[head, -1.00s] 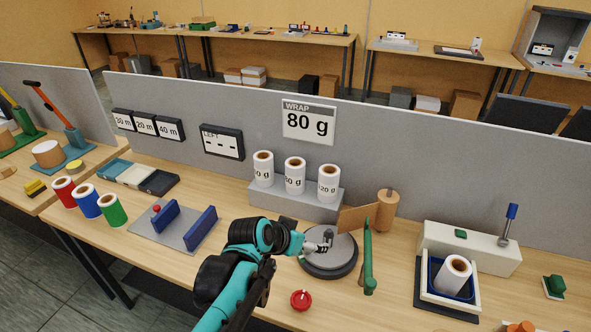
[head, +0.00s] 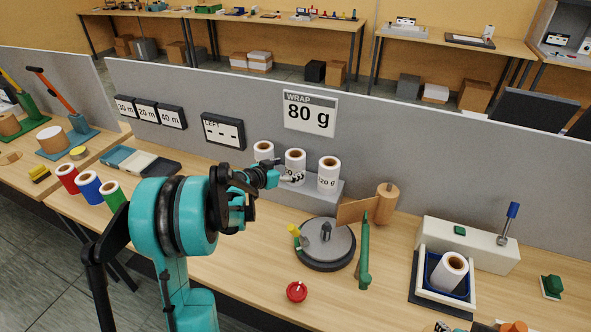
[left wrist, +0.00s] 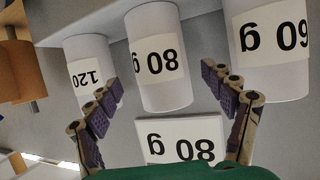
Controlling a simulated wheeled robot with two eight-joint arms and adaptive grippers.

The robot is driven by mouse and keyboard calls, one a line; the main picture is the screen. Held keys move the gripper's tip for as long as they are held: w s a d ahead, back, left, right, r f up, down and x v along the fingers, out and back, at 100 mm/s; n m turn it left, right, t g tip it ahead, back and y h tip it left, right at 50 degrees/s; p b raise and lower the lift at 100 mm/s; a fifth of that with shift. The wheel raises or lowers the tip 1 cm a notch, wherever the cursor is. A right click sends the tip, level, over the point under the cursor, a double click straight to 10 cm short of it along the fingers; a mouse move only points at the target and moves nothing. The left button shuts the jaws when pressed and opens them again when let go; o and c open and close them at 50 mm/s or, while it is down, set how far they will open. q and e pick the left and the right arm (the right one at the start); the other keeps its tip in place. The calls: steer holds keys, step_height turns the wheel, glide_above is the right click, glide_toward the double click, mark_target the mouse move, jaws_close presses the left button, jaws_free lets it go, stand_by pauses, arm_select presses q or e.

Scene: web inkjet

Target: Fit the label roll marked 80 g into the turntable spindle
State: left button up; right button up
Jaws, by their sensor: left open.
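The label roll marked 80 g (head: 295,160) stands upright in the middle of three white rolls on a grey block. In the left wrist view the 80 g roll (left wrist: 160,60) appears upside down, between and ahead of the spread fingers. My left gripper (head: 288,180) is open in front of it, with nothing held; its fingers (left wrist: 166,80) show purple pads. Whether they touch the roll I cannot tell. The turntable (head: 335,250) is a grey disc with a dark, empty spindle (head: 326,231) at its middle.
The 120 g roll (head: 328,174) stands right of the 80 g roll, and the 60 g roll (left wrist: 270,50) stands on its other side. A sign reading 80 g (head: 311,114) hangs on the grey partition behind. A green post (head: 364,255) and red knob (head: 297,291) are near the turntable.

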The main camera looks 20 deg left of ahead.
arm_select(q)
steer(key=b+x, duration=0.1)
steer(key=x, duration=0.3)
steer(key=shift+a+b, duration=0.15)
steer(key=shift+b, duration=0.15)
steer(key=shift+w, duration=0.45)
steer(key=shift+s+r, duration=0.1)
steer(key=c, duration=1.4)
steer(key=shift+c, duration=0.2)
